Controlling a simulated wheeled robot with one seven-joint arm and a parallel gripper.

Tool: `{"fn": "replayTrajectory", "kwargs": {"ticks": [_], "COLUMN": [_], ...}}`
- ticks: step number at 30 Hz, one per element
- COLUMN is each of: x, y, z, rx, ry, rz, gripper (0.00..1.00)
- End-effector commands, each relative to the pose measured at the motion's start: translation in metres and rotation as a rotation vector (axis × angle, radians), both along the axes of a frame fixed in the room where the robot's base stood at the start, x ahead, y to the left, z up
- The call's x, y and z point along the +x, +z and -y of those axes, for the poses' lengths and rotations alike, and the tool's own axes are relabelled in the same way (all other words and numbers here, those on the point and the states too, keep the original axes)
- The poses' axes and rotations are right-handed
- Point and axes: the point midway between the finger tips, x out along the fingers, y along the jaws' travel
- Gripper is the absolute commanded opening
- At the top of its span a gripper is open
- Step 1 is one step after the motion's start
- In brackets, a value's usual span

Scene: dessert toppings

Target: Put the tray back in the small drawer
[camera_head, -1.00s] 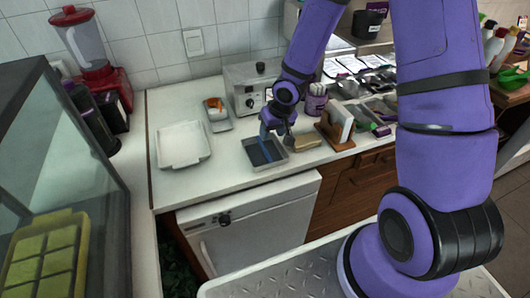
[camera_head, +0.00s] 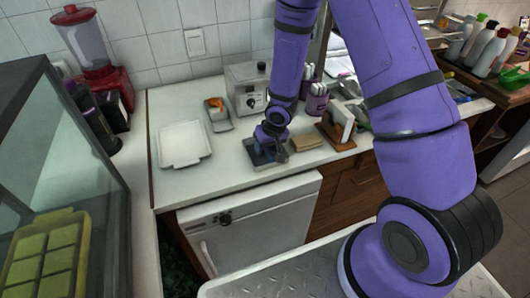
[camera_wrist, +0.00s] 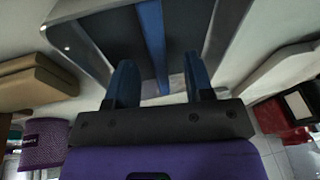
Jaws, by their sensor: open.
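A dark tray (camera_head: 254,157) with a metal rim sits on the white counter, mostly hidden under my gripper in the head view. In the wrist view the tray (camera_wrist: 100,38) fills the top, with a blue strip (camera_wrist: 151,35) along its middle. My gripper (camera_wrist: 160,62) is open, its two blue fingers either side of the line of that strip. I cannot tell whether they touch the tray. In the head view my gripper (camera_head: 268,150) is low over the tray. Wooden drawer fronts (camera_head: 348,183) are below the counter; I cannot tell which is the small drawer.
A white tray (camera_head: 184,163) lies left on the counter, with a small dish (camera_head: 219,118) behind it. A metal appliance (camera_head: 241,84) stands behind. A tan block (camera_head: 306,142), a wooden holder (camera_head: 333,136) and a purple cup (camera_head: 317,104) are close on the right.

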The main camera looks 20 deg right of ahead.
Motion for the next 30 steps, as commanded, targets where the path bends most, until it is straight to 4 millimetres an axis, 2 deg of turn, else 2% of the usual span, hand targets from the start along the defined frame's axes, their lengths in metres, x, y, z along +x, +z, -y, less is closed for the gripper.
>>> {"fn": "replayTrajectory", "kwargs": {"ticks": [10,16,17,30], "x": [0.0014,0.0013,0.0013,0.001], "y": [-0.005,-0.0049,-0.0049,-0.005], "z": [-0.0005,-0.0004,-0.0004,-0.0004], "rx": [0.0,0.0,0.0,0.0], "ry": [0.0,0.0,0.0,-0.001], "rz": [0.001,0.001,0.001,0.0], "gripper": [0.48,0.02,0.0,0.0]}}
